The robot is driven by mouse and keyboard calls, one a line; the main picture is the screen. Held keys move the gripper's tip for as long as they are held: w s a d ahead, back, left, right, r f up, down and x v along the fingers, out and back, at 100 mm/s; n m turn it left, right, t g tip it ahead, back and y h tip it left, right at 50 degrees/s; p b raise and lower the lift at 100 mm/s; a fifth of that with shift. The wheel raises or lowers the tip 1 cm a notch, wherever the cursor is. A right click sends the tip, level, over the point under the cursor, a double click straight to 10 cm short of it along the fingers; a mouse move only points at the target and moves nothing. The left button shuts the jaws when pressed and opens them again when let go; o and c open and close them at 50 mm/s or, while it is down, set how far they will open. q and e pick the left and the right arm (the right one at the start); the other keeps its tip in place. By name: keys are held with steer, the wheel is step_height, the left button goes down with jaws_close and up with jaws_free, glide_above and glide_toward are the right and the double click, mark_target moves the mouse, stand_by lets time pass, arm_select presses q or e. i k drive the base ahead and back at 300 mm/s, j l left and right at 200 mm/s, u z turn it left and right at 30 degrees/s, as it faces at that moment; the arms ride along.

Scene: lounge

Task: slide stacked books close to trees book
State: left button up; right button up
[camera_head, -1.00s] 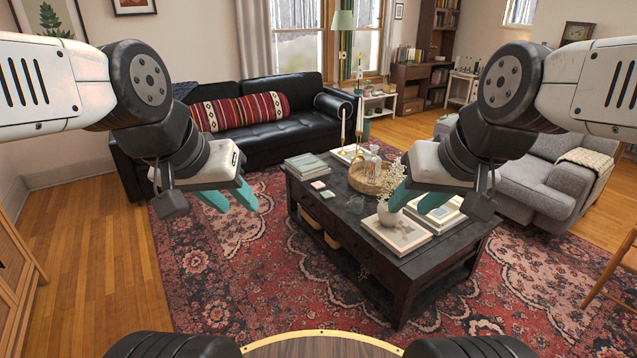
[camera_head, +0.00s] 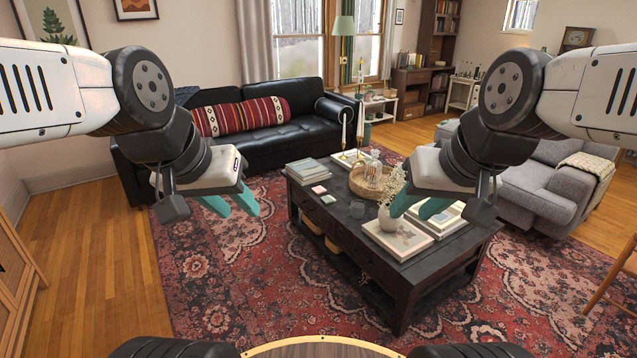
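A low stack of books (camera_head: 307,170) lies flat on the far left end of the dark coffee table (camera_head: 335,232). My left gripper (camera_head: 232,203) is open and empty, in the air left of the table. My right gripper (camera_head: 418,206) is open and empty, in front of the table's right end in the view.
A wicker tray (camera_head: 369,184), a small glass (camera_head: 357,209), coasters (camera_head: 323,194) and candlesticks (camera_head: 345,140) stand on the tabletop. A black sofa (camera_head: 285,136) and grey armchair (camera_head: 535,175) flank the table. The rug in front is clear.

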mark_target(307, 171)
steer(key=i+j+z, duration=0.2)
steer(key=i+j, duration=0.4)
steer(key=i, duration=0.6)
steer(key=i+j+z, duration=0.2)
steer(key=i+j, duration=0.55)
steer(key=i, duration=0.4)
steer(key=i+j+z, duration=0.2)
steer(key=i+j, duration=0.75)
steer(key=i, duration=0.1)
